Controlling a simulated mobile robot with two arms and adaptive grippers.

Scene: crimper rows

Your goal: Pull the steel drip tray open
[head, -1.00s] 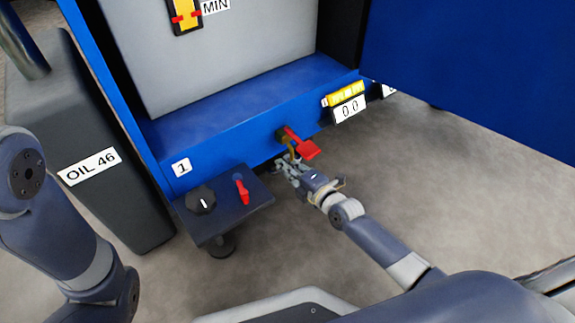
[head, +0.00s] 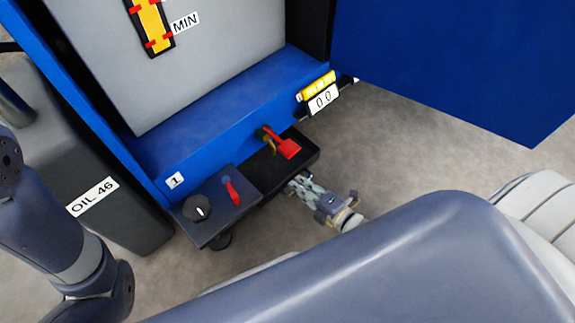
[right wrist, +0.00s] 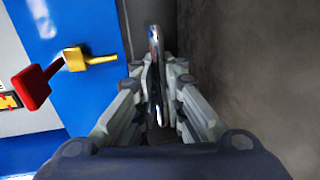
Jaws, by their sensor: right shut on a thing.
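The drip tray (head: 308,154) shows in the head view as a dark, shallow, open tray. It sticks out from under the blue machine base, below the red-handled valve. My right gripper (head: 299,183) is at the tray's front edge and is shut on it. In the right wrist view, the fingers (right wrist: 157,95) close around a thin, shiny upright strip (right wrist: 154,60), which seems to be the tray's front or pull. The exact contact is partly hidden by the fingers. My left arm shows at the left of the head view, but its gripper is out of frame.
The red valve handle (head: 286,147) hangs over the tray. A dark control panel (head: 213,222) with a knob and red lever stands left of it. A grey OIL 46 container (head: 130,228) is at the left. A blue panel (head: 450,60) juts out right. Floor (head: 400,150) is clear.

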